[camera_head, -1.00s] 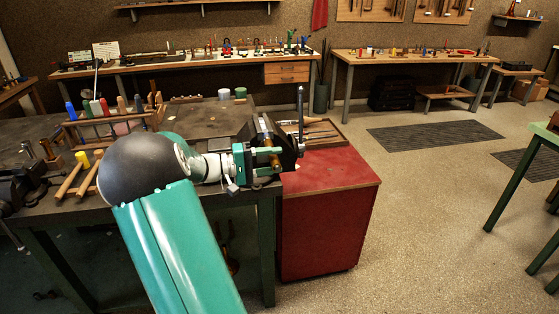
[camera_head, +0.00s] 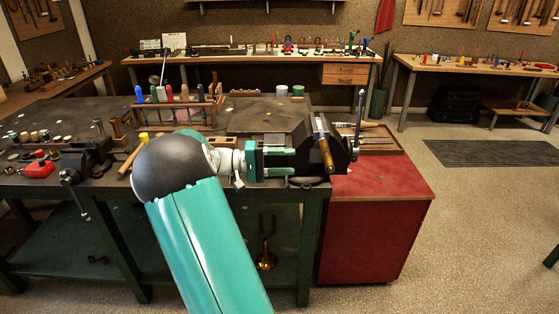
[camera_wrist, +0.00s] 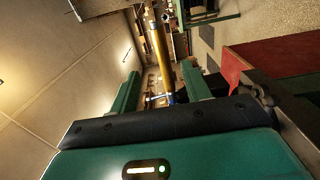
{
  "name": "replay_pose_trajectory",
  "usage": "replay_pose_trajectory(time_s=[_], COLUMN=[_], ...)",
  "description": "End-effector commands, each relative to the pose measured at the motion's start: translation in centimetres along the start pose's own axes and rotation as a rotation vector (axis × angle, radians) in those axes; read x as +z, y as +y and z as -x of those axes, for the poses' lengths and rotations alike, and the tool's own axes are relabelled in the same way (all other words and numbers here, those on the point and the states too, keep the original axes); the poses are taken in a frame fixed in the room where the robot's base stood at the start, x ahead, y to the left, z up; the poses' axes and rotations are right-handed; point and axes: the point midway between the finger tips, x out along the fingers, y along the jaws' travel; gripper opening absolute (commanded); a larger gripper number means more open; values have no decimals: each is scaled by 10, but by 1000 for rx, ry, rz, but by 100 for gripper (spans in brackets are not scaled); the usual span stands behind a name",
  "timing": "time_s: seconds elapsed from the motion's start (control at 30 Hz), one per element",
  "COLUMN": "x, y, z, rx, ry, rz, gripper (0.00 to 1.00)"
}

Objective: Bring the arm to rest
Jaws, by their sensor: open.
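My gripper (camera_head: 290,159) is open, in front of the left side of a dark vise (camera_head: 340,157) on the bench. In the head view a brass-coloured tube (camera_head: 323,145) stands tilted at the vise, just right of my fingertips and apart from them. In the wrist view the tube (camera_wrist: 161,58) shows between and beyond my two teal fingers (camera_wrist: 160,88). Nothing is visibly held. Whether the vise jaws grip the tube cannot be told. My arm stretches up from the bottom of the head view.
The dark bench (camera_head: 255,117) holds a rack of coloured-handled tools (camera_head: 180,100), and a second vise (camera_head: 88,160) at left. A red cabinet (camera_head: 370,220) stands at right. A brass horn part (camera_head: 266,255) shows below the bench. Open floor (camera_head: 480,220) lies to the right.

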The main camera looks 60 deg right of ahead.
Motion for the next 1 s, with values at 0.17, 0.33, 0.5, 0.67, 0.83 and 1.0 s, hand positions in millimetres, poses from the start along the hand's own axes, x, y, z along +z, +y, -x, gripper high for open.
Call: replay_pose_trajectory(time_s=[0.17,0.33,0.5,0.67,0.83,1.0], x=[0,0,14,49,96,150], y=[0,0,0,-5,-10,-12], z=[0,0,9,36,76,119], rx=[0,-3,-105,-351,-629,-882], ry=[0,1,24,101,229,386], rz=[0,0,25,98,185,265], gripper=[48,48,48,48,48,48])
